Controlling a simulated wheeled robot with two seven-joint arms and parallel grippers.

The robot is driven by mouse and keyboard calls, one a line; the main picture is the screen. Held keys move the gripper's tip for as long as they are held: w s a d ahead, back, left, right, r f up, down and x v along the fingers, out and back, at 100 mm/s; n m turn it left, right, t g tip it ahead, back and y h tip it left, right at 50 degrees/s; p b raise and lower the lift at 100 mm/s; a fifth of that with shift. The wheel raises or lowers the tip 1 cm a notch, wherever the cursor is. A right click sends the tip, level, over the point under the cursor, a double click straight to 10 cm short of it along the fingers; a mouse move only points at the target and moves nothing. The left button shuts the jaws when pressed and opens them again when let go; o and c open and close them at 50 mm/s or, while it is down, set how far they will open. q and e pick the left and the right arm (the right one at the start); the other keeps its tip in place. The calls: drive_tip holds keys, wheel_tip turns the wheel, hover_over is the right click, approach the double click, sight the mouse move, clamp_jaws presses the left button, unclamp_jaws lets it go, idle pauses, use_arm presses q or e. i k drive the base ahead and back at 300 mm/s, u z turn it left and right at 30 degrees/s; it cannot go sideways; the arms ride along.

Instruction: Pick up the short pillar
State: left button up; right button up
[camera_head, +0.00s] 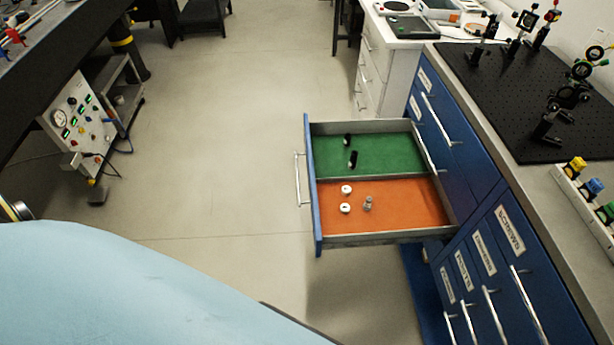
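An open drawer (311,230) with a blue front extends from the blue cabinet. Its far compartment has a green lining and holds two small black pillars, one at the far left (347,139) and one nearer (352,160). Its near compartment has an orange lining and holds a small grey metal pillar (368,204) and two white round pieces (346,189). Which pillar is the short one is hard to tell at this size. Neither of my grippers is in view.
A black optical breadboard (490,95) with mounted optics covers the bench top at right. A rack with coloured knobs (577,190) stands at the bench's right edge. An instrument panel (72,118) stands at left. The floor left of the drawer is clear.

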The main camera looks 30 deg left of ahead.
sight(366, 206)
drive_tip(key=u, duration=1.7)
drive_tip(key=k, duration=0.9)
drive_tip(key=z, duration=1)
drive_tip(key=i, duration=0.5)
